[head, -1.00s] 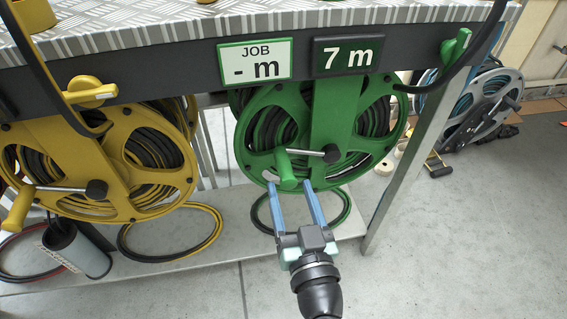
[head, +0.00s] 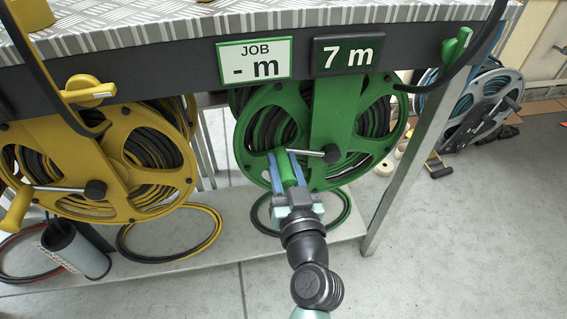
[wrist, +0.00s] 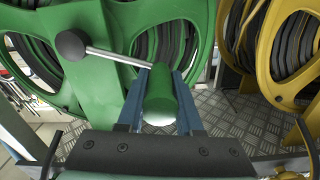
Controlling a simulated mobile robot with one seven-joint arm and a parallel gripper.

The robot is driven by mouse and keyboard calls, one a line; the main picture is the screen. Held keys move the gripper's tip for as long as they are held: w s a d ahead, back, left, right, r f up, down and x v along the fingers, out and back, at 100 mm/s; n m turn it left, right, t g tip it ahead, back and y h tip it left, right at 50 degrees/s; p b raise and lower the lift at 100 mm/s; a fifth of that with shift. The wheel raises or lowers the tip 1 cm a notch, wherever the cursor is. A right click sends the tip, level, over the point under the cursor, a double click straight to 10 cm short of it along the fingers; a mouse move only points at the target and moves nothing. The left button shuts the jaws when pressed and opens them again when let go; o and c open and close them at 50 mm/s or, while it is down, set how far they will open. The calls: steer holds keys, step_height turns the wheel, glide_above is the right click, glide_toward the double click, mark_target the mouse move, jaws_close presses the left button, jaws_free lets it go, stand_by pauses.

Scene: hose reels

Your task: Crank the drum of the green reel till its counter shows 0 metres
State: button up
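The green reel (head: 333,104) hangs under the bench edge, with dark hose wound on its drum. Its counter (head: 348,54) reads 7 m. A JOB plate (head: 254,61) beside it reads "- m". A metal crank arm (head: 308,153) runs from a dark hub to a green crank handle (head: 284,168). My gripper (head: 286,160) has its blue fingers on either side of this handle. In the wrist view the green handle (wrist: 160,95) stands between the two fingers; a narrow gap seems to show, and I cannot tell whether they press on it.
A yellow reel (head: 100,165) with its own crank hangs at the left. A green valve lever (head: 456,47) sits on the bench edge at the right. A grey reel with blue hose (head: 480,110) stands behind. The floor in front is clear.

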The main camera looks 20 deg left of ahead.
jaws_close()
stand_by(1.0)
